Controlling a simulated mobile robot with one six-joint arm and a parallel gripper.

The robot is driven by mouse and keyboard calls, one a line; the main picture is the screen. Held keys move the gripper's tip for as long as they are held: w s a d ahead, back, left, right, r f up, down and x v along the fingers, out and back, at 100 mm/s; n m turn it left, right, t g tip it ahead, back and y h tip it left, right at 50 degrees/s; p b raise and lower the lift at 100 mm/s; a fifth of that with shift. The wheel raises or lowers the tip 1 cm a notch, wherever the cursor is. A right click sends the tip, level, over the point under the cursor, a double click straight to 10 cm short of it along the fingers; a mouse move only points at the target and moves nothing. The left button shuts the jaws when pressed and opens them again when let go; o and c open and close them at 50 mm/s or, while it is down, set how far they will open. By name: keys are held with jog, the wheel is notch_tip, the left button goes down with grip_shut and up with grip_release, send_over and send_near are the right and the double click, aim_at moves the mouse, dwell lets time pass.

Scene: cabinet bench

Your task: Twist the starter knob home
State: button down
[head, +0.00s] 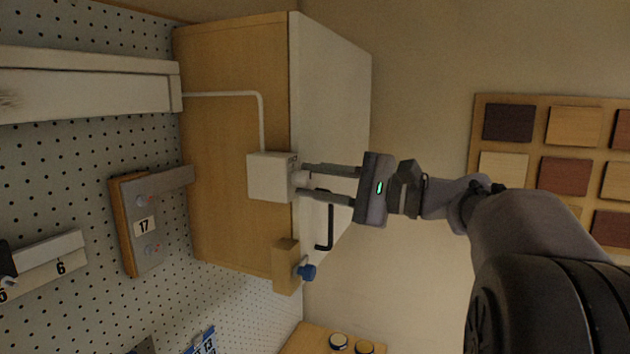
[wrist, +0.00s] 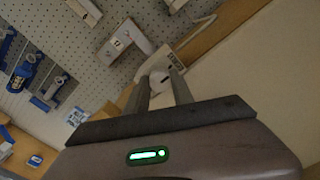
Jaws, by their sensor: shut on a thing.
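A white starter box (head: 271,177) is mounted on the side of the wooden cabinet, with a white cable running up from it. A pale round knob (head: 301,179) sticks out of the box's right face. My gripper (head: 299,182) reaches in from the right, with one finger on each side of the knob, and is shut on it. In the wrist view the knob (wrist: 158,77) sits between the two fingertips, in front of the white box (wrist: 172,62). The fingers hide part of the knob, and I cannot read its turn angle.
A black bar handle (head: 327,220) stands out on the pale cabinet face (head: 335,90) just below my gripper. A wooden block with a blue knob (head: 306,272) is lower down. Pegboard (head: 60,160) with mounted parts fills the left. Wood samples (head: 540,140) hang on the right wall.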

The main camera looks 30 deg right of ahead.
jog(key=c, duration=1.1)
grip_release()
jog(key=shift+d, duration=0.1)
jog(key=b+v, duration=0.4)
jog(key=v, duration=1.3)
jog(key=shift+s, duration=0.2)
jog(key=shift+f, duration=0.1)
